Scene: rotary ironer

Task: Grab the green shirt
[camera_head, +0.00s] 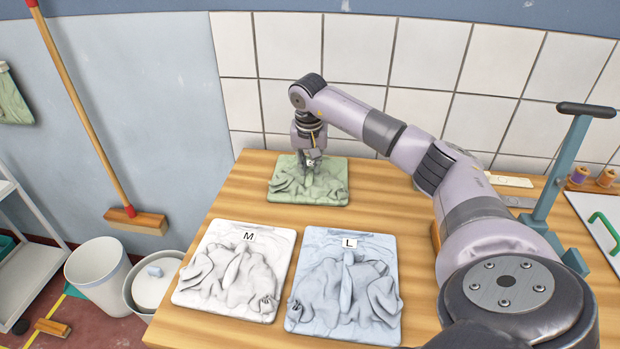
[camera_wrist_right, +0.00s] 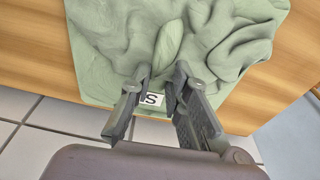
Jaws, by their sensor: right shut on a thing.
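The green shirt (camera_head: 325,188) lies folded flat at the back of the wooden table in the head view, with rumpled cloth on top. My right gripper (camera_head: 309,168) points down onto its far part. In the right wrist view the two dark fingers of my right gripper (camera_wrist_right: 162,74) are shut on a raised fold of the green shirt (camera_wrist_right: 112,32), on either side of a white label marked S (camera_wrist_right: 152,99). The fingertips partly cover the fold. The shirt still rests on the table. My left gripper is not in view.
A white shirt marked M (camera_head: 213,285) and a pale blue shirt marked L (camera_head: 330,260) lie in front on the table (camera_head: 225,200). A tiled wall stands close behind. A teal upright stand (camera_head: 560,165) and thread spools (camera_head: 605,178) are at the right.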

